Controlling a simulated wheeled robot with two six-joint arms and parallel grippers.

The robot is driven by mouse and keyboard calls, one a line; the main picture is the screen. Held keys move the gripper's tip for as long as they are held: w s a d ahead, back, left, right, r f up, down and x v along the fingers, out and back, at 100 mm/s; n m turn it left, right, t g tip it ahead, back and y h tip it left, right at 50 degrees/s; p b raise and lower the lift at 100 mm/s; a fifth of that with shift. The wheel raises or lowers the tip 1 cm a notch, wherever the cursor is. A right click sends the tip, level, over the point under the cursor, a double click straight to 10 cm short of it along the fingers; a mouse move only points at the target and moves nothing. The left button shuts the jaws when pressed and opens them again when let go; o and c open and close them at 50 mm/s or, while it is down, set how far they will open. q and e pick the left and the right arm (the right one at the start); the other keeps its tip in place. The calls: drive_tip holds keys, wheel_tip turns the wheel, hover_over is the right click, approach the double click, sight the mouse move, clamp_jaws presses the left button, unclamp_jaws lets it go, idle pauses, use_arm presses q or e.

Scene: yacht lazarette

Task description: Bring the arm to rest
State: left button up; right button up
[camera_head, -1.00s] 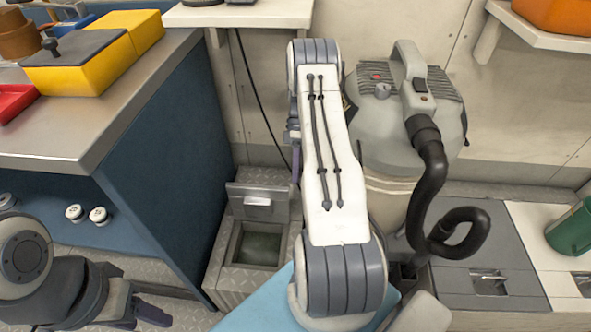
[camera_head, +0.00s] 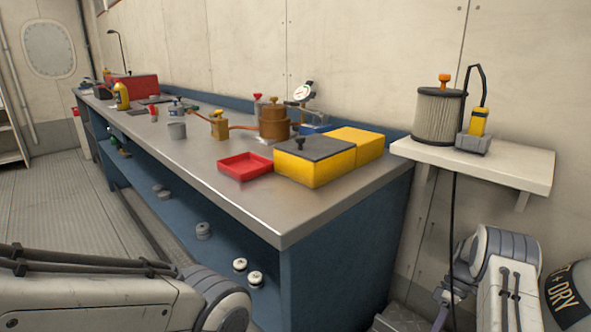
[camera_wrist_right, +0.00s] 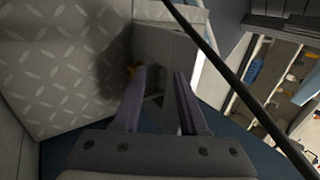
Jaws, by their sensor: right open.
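My right gripper (camera_wrist_right: 160,75) shows in the right wrist view with its two purple-grey fingers apart and nothing between them. A grey block-like surface lies just beyond the fingertips; I cannot tell whether they touch it. In the head view my right arm (camera_head: 505,280) is folded at the lower right, below the wall shelf and right of the bench. My left arm (camera_head: 110,300) crosses the lower left in front of the bench; its gripper is outside the picture.
A long steel-topped bench (camera_head: 215,180) holds a red tray (camera_head: 245,166), a yellow box (camera_head: 315,168) and several tools. A wall shelf (camera_head: 480,165) carries a filter (camera_head: 438,116). A black cable (camera_wrist_right: 240,85) crosses the right wrist view beside diamond plate (camera_wrist_right: 60,70). Open floor (camera_head: 60,230) lies left.

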drive_tip(key=w+a+f+b, duration=0.2)
drive_tip(key=w+f+b, duration=0.1)
drive_tip(key=f, duration=0.4)
drive_tip(key=shift+w+a, duration=0.35)
drive_tip(key=shift+w, duration=0.35)
drive_tip(key=shift+r, duration=0.1)
